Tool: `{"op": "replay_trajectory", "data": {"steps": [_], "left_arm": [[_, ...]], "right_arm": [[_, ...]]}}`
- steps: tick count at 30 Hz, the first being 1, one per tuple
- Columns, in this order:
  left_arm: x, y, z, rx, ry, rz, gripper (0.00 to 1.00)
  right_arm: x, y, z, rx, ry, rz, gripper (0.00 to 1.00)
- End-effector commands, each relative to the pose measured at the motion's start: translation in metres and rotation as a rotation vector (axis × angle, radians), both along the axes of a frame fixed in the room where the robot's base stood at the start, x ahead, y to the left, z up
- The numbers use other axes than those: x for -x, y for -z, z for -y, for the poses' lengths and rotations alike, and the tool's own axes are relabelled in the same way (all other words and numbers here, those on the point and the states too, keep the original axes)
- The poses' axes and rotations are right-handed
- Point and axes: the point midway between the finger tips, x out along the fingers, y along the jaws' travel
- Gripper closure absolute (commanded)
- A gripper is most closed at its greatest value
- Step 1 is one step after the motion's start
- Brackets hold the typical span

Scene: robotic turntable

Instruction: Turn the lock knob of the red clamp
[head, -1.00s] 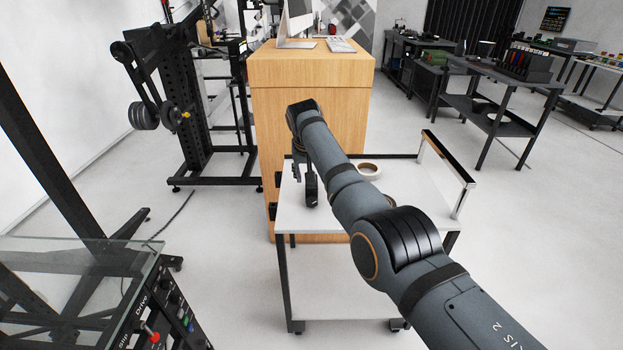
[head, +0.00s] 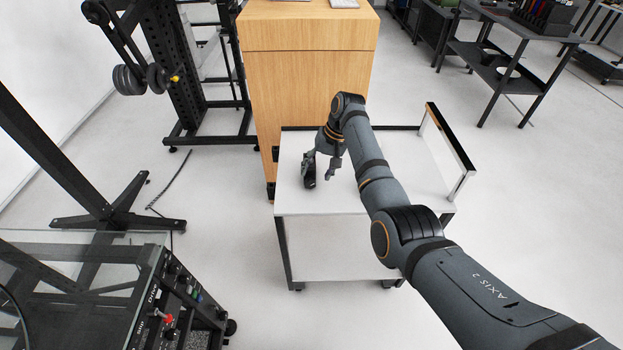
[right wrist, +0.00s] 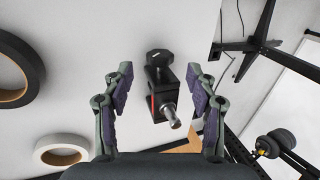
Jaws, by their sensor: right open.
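The clamp is a small black block (right wrist: 165,90) with a red stripe on its side. In the right wrist view it has a dark knob (right wrist: 158,57) at its upper end and a silver bolt sticking out at its lower end. In the head view a small dark thing, likely the clamp (head: 309,183), is on the white cart top. My right gripper (head: 323,171) is low over the cart beside it. In the right wrist view its open fingers (right wrist: 159,84) appear on either side of the clamp, with gaps; contact is not visible. My left gripper is not in view.
The white cart (head: 375,202) has a raised handle (head: 448,150) on its right. In the right wrist view a black tape roll (right wrist: 32,62) and a white roll (right wrist: 62,137) lie left of the gripper. A wooden cabinet (head: 305,80) stands behind the cart.

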Motion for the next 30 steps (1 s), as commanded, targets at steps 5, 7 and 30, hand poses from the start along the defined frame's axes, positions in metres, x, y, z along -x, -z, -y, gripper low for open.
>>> {"op": "replay_trajectory", "data": {"steps": [5,7,30], "left_arm": [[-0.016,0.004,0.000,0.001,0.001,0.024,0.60],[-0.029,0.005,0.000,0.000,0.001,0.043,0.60],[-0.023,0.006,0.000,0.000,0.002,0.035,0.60]], "right_arm": [[0.000,0.034,-0.011,0.000,0.000,-0.001,0.42],[0.000,0.043,-0.014,0.000,0.000,0.000,0.42],[0.000,0.052,-0.017,0.001,0.001,0.003,0.93]]}}
